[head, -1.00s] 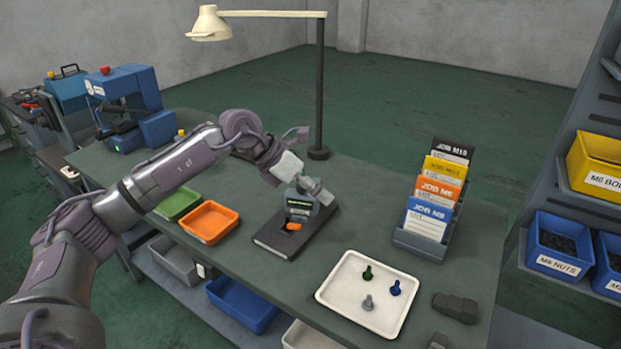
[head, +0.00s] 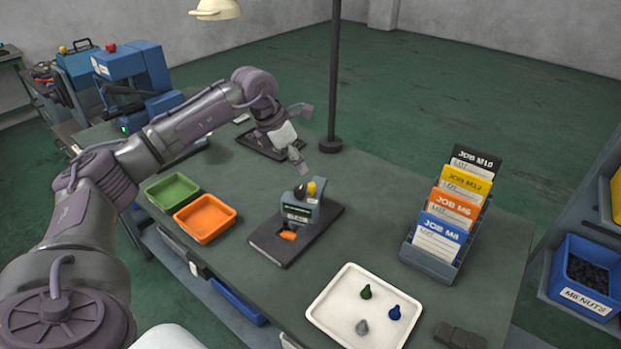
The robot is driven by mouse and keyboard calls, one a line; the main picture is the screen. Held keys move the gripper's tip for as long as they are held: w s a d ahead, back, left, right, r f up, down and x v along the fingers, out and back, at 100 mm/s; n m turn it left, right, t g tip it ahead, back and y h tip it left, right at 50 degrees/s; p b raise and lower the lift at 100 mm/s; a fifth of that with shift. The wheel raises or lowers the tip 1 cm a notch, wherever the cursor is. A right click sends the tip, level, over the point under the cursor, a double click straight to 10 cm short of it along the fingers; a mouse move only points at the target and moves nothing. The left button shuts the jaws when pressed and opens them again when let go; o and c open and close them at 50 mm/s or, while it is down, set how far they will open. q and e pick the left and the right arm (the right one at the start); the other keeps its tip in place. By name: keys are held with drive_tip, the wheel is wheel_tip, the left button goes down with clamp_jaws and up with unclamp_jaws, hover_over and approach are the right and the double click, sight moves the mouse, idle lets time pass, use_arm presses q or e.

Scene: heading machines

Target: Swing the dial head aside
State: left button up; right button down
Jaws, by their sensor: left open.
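The dial head (head: 300,207) is a small blue-grey unit with a dark display, a yellow knob and a black knob on top. It stands on a flat black base plate (head: 325,222) on the bench, with an orange piece (head: 288,235) at its front. My left gripper (head: 298,155) is open and empty, above and behind the dial head, apart from it. Its fingers are small and partly hidden in this view. My right gripper is not in view.
Green (head: 172,190) and orange (head: 205,218) trays lie left of the plate. A white tray (head: 340,315) with three coloured pegs lies in front right. A job card rack (head: 432,262) stands right. A lamp post (head: 333,100) rises behind. Bench between plate and rack is clear.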

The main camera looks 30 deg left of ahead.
sight(311, 185)
use_arm(q)
drive_tip(key=p+x, duration=0.1)
drive_tip(key=x, duration=0.3)
drive_tip(key=shift+w+d, duration=0.1)
drive_tip(key=shift+w, duration=0.05)
drive_tip(key=p+x, duration=0.1)
drive_tip(key=x, duration=0.3)
drive_tip(key=shift+w+f, duration=0.15)
drive_tip(key=shift+f, duration=0.15)
drive_tip(key=shift+w+f, duration=0.1)
drive_tip(key=shift+f, duration=0.15)
clamp_jaws()
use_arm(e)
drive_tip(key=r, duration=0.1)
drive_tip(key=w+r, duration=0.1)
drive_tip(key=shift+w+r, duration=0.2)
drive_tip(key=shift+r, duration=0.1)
